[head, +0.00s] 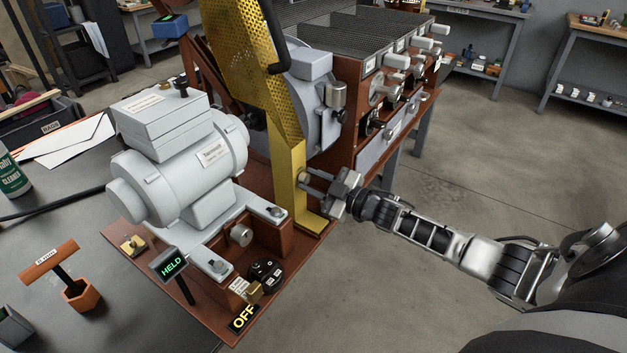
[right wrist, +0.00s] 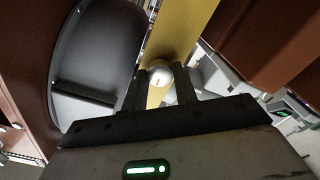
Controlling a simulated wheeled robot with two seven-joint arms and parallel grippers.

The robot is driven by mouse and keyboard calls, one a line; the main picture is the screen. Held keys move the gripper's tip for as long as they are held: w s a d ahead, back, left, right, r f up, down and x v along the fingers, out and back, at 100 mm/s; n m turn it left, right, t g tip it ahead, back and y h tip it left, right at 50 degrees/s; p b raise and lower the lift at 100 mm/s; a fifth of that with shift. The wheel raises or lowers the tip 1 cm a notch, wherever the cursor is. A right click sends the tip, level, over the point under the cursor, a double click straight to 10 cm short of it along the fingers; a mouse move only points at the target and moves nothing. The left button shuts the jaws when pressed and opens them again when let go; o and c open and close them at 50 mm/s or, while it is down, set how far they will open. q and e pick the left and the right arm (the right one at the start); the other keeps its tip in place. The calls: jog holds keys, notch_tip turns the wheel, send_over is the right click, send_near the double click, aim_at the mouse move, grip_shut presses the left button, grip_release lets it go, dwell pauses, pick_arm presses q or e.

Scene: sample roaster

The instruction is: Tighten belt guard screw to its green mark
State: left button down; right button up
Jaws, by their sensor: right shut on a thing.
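The yellow belt guard (head: 262,62) stands upright beside the grey motor, with perforated mesh above and a solid lower leg. The belt guard screw (head: 302,176) is on the lower leg; its round pale head also shows in the right wrist view (right wrist: 158,78), against the yellow guard (right wrist: 185,30). My right gripper (head: 308,183) comes in from the right and is shut on the screw head, one finger on each side. The fingers partly cover the screw in the head view. I cannot make out a green mark. My left gripper is not in view.
The grey motor (head: 190,160) sits left of the guard on a red-brown base. In front are a sign reading HELD (head: 172,265) and one reading OFF (head: 243,318). An orange T-handled tool (head: 52,262) stands on the dark table. Open floor lies right of the machine.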

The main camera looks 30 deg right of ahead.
dwell(0.3)
jog(key=o, duration=1)
jog(key=shift+c, duration=0.2)
jog(key=shift+s, duration=0.1)
jog(key=v, duration=1.6)
jog(key=shift+p, duration=0.4)
jog(key=shift+f, duration=0.1)
jog(key=s+a+f+m+g+h, duration=0.1)
jog(key=s+a+f+m+g, duration=0.1)
jog(key=a, duration=0.7)
jog(key=s+a+f+m+g+h, duration=0.1)
jog(key=s+a+m, duration=0.3)
jog(key=a, duration=0.4)
jog(key=s+a+f+m+g+h, duration=0.1)
jog(key=s+a+f+m+g, duration=0.2)
jog(key=a, duration=0.6)
jog(key=shift+s+a+f+h, duration=0.35)
jog(key=shift+s+f, duration=0.25)
jog(key=shift+s, duration=0.5)
